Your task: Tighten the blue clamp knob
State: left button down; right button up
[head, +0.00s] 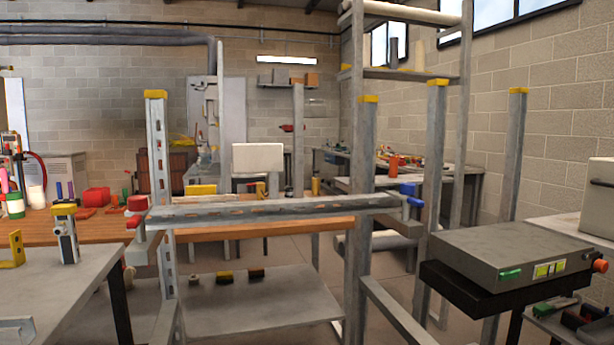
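A blue clamp knob (408,189) sits at the right end of a grey slotted crossbar (275,208), beside a grey upright post (364,160). A second blue part (415,202) shows just below and to the right of it. A red knob (137,203) is at the left end of the crossbar, next to a perforated post (157,150) with a yellow cap. I cannot tell how tight the blue knob is. Neither of my grippers is in view.
A grey box (515,249) with a green switch lies on a black stand at the right. A grey table (60,285) is at the left front. A low grey shelf (260,300) lies under the crossbar. A wooden workbench (80,228) stands behind.

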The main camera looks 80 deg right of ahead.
aim_at(408, 189)
jog(key=u, duration=0.05)
jog(key=k, duration=1.4)
jog(key=z, duration=2.15)
